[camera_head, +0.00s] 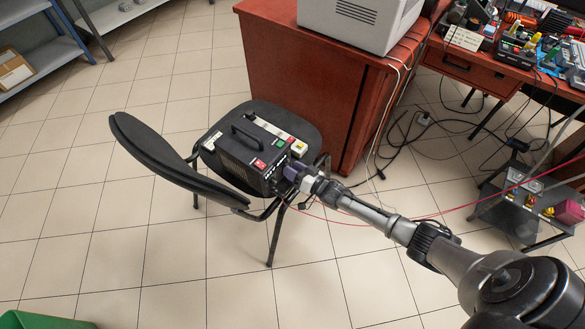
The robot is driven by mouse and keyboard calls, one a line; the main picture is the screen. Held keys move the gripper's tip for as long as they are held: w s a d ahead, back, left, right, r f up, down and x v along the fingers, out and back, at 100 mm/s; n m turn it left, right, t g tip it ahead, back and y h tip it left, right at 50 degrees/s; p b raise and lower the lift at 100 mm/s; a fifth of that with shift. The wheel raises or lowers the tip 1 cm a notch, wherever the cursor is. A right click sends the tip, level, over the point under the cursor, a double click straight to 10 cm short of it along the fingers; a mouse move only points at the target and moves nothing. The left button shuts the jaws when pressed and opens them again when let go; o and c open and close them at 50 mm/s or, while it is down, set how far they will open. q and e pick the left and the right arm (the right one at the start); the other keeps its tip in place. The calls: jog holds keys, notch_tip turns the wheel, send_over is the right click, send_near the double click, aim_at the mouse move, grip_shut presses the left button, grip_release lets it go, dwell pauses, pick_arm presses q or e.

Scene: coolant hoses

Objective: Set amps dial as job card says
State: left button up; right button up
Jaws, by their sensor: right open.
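A black power unit (243,150) with a top handle sits on the seat of a black chair (292,117). Its front face points toward my right arm, with a red switch or label at its upper edge. My right gripper (291,174) is open at this front face, very close to it; I cannot tell whether it touches. The amps dial cannot be made out; the gripper covers part of the front. A small white card (463,38) with unreadable marks lies on the desk; I cannot tell whether it is the job card. My left gripper is not in view.
A red-brown desk (300,80) stands behind the chair with a grey-white machine (360,20) on it. A cluttered bench is at upper right. Thin red cables (450,210) and black cables cross the floor. A green bin (45,320) is at lower left. Tiled floor is clear at left.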

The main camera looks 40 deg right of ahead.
jog(key=p+v, duration=0.4)
jog(key=v, duration=0.9)
jog(key=shift+s+p, duration=0.15)
jog(key=shift+p, duration=0.2)
jog(key=shift+r, duration=0.1)
